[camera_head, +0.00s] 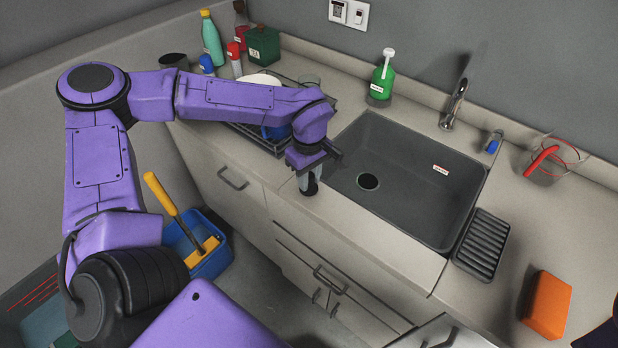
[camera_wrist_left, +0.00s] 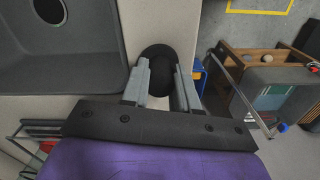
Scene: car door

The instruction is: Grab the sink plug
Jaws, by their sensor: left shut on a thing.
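The sink plug is a round black disc at the front edge of the counter, left of the sink. It shows under my left gripper (camera_head: 306,181) in the head view, where the dark plug (camera_head: 310,190) is partly hidden by the fingers. In the left wrist view the plug (camera_wrist_left: 157,73) lies between the two grey fingers of my left gripper (camera_wrist_left: 160,80), which is shut on it. I cannot tell whether the plug still touches the counter. The dark grey sink (camera_head: 410,180) has a black drain hole (camera_head: 368,181). My right gripper is not in view.
A chrome faucet (camera_head: 454,104) and a green soap bottle (camera_head: 382,75) stand behind the sink. A dish rack (camera_head: 255,137) is to the left. A ridged dark tray (camera_head: 482,245), an orange sponge (camera_head: 547,304) and a clear jug (camera_head: 548,160) are to the right.

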